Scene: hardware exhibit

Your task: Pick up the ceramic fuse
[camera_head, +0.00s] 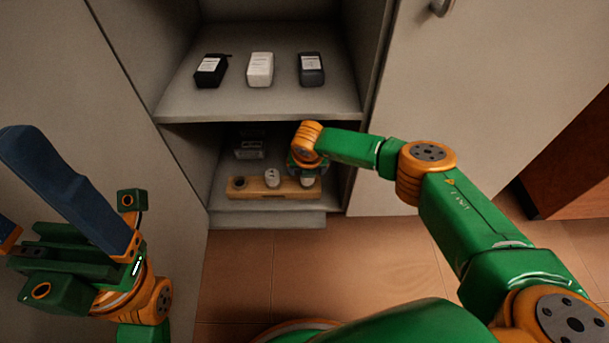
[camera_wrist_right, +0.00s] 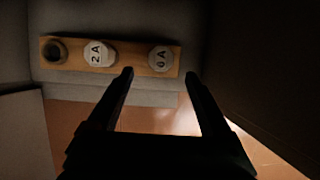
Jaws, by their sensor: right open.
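In the head view, a wooden holder (camera_head: 255,188) stands on the lower shelf. A white ceramic fuse (camera_head: 272,178) sits in its middle; another white fuse (camera_head: 308,181) is at its right, partly below my right wrist. The right wrist view shows the middle fuse (camera_wrist_right: 98,54), marked "2 A", and the right fuse (camera_wrist_right: 160,58), whose mark ends in "A". My right gripper (camera_wrist_right: 160,74) is open and empty, its fingertips on either side of the right fuse's line, apart from it. My left gripper (camera_head: 70,270) is at the lower left, its jaws unclear.
The holder's left place shows a dark round socket (camera_wrist_right: 55,51). A black box (camera_head: 211,71), a white box (camera_head: 260,70) and a dark grey box (camera_head: 311,69) stand on the upper shelf (camera_head: 285,104). Cabinet walls close in the lower shelf; a pale object (camera_head: 249,150) lies behind the holder.

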